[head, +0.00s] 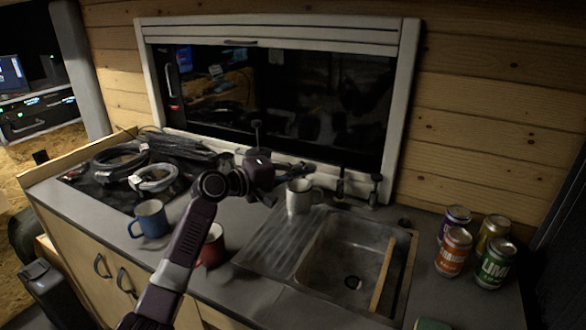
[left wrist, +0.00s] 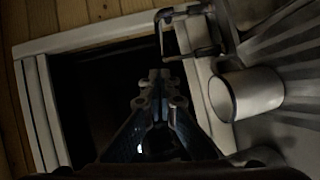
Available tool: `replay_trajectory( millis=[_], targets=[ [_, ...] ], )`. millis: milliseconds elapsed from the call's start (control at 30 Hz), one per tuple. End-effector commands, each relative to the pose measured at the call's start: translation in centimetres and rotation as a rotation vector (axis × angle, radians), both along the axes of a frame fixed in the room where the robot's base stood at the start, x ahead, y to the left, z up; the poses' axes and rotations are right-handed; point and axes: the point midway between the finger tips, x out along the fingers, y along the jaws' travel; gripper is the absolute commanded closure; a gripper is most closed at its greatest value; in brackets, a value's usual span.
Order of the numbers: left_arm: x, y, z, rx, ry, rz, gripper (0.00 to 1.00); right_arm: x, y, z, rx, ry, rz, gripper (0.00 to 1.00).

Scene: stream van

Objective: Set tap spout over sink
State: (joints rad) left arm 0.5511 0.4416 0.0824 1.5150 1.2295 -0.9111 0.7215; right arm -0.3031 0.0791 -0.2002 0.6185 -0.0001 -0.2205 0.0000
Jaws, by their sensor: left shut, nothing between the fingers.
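The tap (head: 340,186) is a dark, thin fitting at the back edge of the sink, below the window. In the left wrist view its bent tube (left wrist: 181,12) shows just beyond my fingertips. The head view is too dark to tell exactly where the spout points. The steel sink (head: 335,262) has its basin at the right and a ribbed drainer at the left. My left gripper (head: 304,171) is shut and empty, above the back of the counter and left of the tap. Its fingers also show in the left wrist view (left wrist: 160,76), apparently apart from the tap. My right gripper is out of view.
A white mug (head: 299,197) stands on the drainer, close under my left gripper. A blue mug (head: 150,220) and red mug (head: 212,246) are further left. Several cans, including an orange one (head: 453,252), stand right of the sink. A wooden board (head: 384,274) lies across the basin.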

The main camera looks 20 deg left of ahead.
Motion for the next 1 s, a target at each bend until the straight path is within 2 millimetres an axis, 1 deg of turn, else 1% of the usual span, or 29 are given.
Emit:
replay_trajectory(
  millis=[33, 167, 200, 300, 400, 533, 867, 1000],
  targets=[
    [0.9, -0.7, 0.1, -0.002, 0.001, -0.002, 1.0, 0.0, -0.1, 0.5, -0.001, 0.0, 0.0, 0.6],
    [2.8, -1.7, -0.2, -0.002, 0.001, -0.002, 1.0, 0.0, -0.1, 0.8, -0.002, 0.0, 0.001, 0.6],
    [2.8, -2.5, -0.3, -0.002, 0.0, -0.003, 1.0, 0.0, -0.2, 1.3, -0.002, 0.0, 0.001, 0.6],
    [3.1, -3.9, -0.6, -0.001, 0.0, -0.002, 1.0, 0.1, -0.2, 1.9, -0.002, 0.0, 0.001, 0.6],
    [3.3, -4.7, -0.9, 0.001, 0.0, -0.001, 1.0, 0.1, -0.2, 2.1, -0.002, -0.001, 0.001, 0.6],
    [3.5, -5.2, -1.2, 0.001, -0.001, 0.001, 1.0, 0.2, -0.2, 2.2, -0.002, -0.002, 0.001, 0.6],
    [3.5, -5.3, -1.2, 0.002, -0.001, 0.001, 1.0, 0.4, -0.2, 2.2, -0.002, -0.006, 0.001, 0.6],
    [3.6, -5.8, -1.1, 0.001, 0.0, 0.006, 1.0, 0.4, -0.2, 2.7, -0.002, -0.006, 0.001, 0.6]
  ],
)
